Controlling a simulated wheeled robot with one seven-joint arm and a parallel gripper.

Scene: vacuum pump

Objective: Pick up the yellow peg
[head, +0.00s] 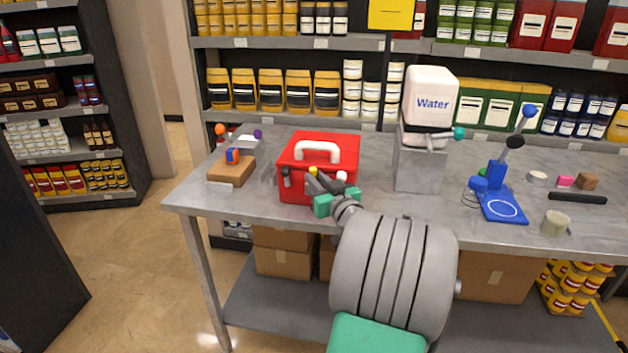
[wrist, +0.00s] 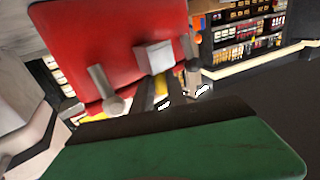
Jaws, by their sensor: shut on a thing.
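The yellow peg (head: 313,171) shows as a small yellow tip at the front of the red box (head: 291,160). My gripper (head: 317,182) reaches up to it from the lower right, and its fingers are shut on the peg. In the wrist view a short yellow piece of the peg (wrist: 161,86) shows between the dark fingers (wrist: 162,97), close to the front of the red box (wrist: 115,40). The fingers hide most of the peg. I cannot tell whether it still touches the box.
The box has a white handle (head: 330,147) and grey latches on its front. Left of it is a wooden block with coloured knobs (head: 232,172). Right of it stand a water jug (head: 430,97) on a grey stand and a blue device (head: 500,207). The table's front left (head: 225,200) is clear.

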